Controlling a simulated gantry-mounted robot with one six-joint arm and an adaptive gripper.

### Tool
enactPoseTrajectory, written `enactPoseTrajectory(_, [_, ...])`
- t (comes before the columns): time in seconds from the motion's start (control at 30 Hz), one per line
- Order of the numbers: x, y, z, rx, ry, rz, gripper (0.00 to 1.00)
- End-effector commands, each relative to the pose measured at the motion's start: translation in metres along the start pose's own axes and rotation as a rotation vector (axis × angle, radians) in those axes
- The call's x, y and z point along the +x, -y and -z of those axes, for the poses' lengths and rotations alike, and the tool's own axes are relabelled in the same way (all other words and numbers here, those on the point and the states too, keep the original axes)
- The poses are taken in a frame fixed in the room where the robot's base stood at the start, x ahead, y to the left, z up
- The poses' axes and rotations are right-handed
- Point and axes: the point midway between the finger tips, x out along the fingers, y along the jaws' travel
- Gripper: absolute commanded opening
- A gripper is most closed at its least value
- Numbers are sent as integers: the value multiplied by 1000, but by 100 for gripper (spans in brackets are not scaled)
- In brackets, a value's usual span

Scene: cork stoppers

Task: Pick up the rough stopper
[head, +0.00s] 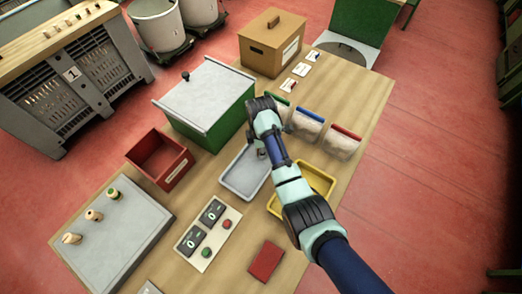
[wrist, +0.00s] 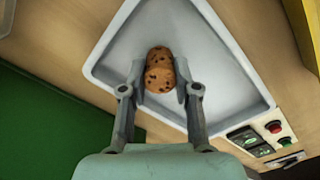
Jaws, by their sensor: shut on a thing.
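The rough stopper (wrist: 159,76) is brown with dark pits and shows in the wrist view between the two fingers of my gripper (wrist: 160,92). The fingers are shut on it from both sides. It looks like two rounded parts, one behind the other; I cannot tell whether that is one piece. It is over the grey tray (wrist: 204,30), and I cannot tell whether it touches the tray floor. In the head view my gripper (head: 261,152) is over the same grey tray (head: 236,187), and the stopper is too small to make out there.
A grey board (head: 120,240) at the left bears several stoppers. A red bin (head: 172,175), a green box with a grey lid (head: 210,90) and a yellow tray (head: 318,178) stand around the grey tray. A panel with buttons (head: 207,235) and a red pad (head: 266,262) lie in front.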

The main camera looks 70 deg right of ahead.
Motion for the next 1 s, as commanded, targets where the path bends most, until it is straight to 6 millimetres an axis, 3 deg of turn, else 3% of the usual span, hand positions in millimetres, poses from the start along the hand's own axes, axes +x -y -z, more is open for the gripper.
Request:
enactPoseTrajectory(0.17, [-17,-1,0,0,0,-3,18])
enactPoseTrajectory(0.27, [-38,-1,0,0,-1,-4,18])
enactPoseTrajectory(0.37, [-70,-2,0,0,-1,-6,18])
enactPoseTrajectory(0.5, [-132,-1,0,0,-1,-4,18])
enactPoseTrajectory(0.6, [-161,0,0,0,0,0,18])
enactPoseTrajectory(0.8, [-193,0,0,0,0,0,18])
enactPoseTrajectory(1.0, [-201,0,0,0,0,0,18])
